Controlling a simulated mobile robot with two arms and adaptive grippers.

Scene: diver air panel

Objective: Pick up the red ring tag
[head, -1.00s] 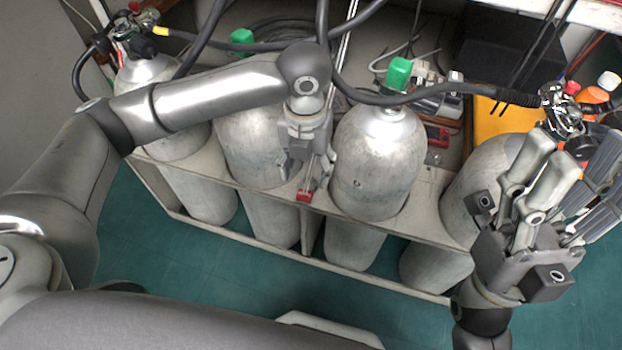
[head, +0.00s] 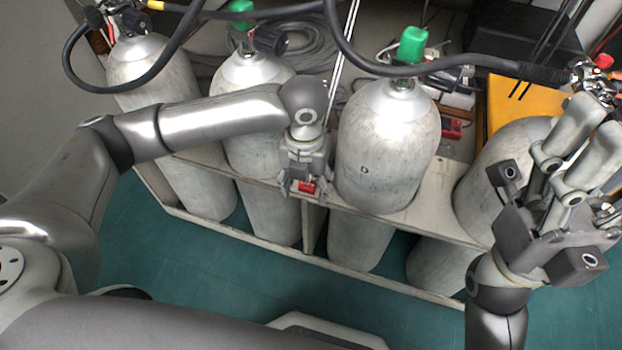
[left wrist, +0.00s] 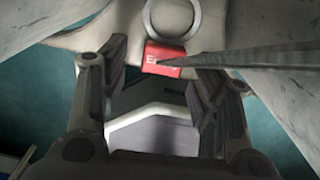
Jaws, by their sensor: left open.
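The red ring tag (head: 307,187) hangs at the front edge of the rack, between two cylinders. In the left wrist view the red tag (left wrist: 160,56) has pale lettering, and a light ring (left wrist: 172,18) shows just above it. My left gripper (head: 303,186) is open at the tag. In the left wrist view its fingers (left wrist: 160,62) stand on either side of the tag with gaps, and neither visibly touches it. A thin dark rod or cord crosses the tag's right part. My right gripper (head: 590,135) is at the right, partly cut off by the picture edge.
Several grey cylinders stand in the rack (head: 430,200); one with a green cap (head: 412,45) is right of my left gripper. A black hose (head: 440,68) runs across the top. A yellow case (head: 515,105) is behind at right. Green floor (head: 190,275) lies clear in front.

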